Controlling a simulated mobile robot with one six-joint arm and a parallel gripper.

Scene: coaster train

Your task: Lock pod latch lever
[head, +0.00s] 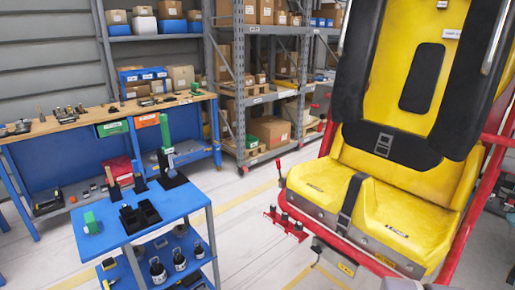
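A yellow coaster seat pod (400,165) in a red frame (460,235) fills the right side of the head view. Its black padded restraint (430,75) hangs in front of the yellow backrest, and a black strap with a buckle (384,143) crosses the seat. A small dark red fitting (281,174) sticks out at the pod's left edge. A red bracket with several small knobs (285,222) sits below it. I cannot tell which part is the latch lever or whether it is locked. My gripper is not in view.
A blue cart (190,207) with tools and bottles stands at the lower left. A workbench (100,115) and shelving with boxes (265,90) stand behind. Grey floor (250,225) with yellow lines lies open between cart and pod.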

